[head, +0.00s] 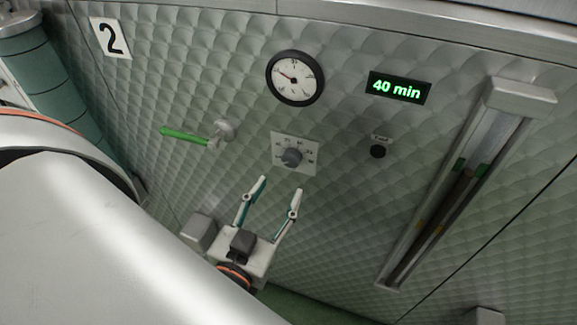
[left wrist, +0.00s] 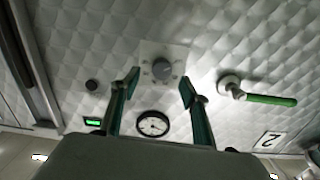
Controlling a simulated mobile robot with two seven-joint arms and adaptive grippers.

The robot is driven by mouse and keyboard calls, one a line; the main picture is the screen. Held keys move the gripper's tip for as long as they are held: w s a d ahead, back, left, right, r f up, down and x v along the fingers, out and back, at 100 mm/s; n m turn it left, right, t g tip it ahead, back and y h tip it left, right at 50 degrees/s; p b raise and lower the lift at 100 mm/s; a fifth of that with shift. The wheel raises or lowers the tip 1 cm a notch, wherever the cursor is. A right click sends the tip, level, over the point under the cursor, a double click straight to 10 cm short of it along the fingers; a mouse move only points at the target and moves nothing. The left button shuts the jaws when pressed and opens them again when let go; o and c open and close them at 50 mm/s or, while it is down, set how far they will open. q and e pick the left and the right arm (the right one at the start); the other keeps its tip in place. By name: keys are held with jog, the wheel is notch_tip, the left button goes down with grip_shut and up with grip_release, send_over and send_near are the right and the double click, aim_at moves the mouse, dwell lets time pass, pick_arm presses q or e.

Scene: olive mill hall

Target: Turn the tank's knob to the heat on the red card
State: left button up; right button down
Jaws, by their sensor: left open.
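The tank's grey knob (head: 291,157) sits on a square white dial plate (head: 308,150) with marks around it, on the quilted metal tank wall. My left gripper (head: 281,184) is open and empty, just below the knob in the head view. In the left wrist view the knob (left wrist: 162,69) shows between and a little beyond the open fingertips (left wrist: 159,82), apart from both fingers. The marks on the dial are too small to read. No red card shows in either view. My right gripper is not in view.
A lever with a green handle (head: 185,136) sticks out left of the knob. A round gauge (head: 295,78), a green "40 min" display (head: 398,88) and a black button (head: 377,151) are on the wall. A long sight-glass column (head: 455,190) stands at right. A "2" sign (head: 110,38) hangs upper left.

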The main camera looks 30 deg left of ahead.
aim_at(290, 161)
pick_arm(q)
jog(key=shift+a+r+b+x, duration=0.1)
jog(key=shift+r+b+x, duration=0.15)
jog(key=shift+x, duration=0.6)
jog(key=shift+a+r+b+x, duration=0.1)
jog(key=shift+b+x, duration=0.15)
jog(key=shift+x, duration=0.6)
jog(key=shift+a+r+b+x, duration=0.1)
jog(key=shift+r+b+x, duration=0.15)
jog(key=shift+x, duration=0.6)
jog(key=shift+w+p, duration=0.3)
jog(key=shift+w, duration=0.05)
jog(key=shift+x, duration=0.85)
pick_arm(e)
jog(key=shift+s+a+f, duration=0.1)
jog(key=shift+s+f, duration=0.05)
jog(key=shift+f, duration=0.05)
pick_arm(q)
jog(key=c, duration=1.1)
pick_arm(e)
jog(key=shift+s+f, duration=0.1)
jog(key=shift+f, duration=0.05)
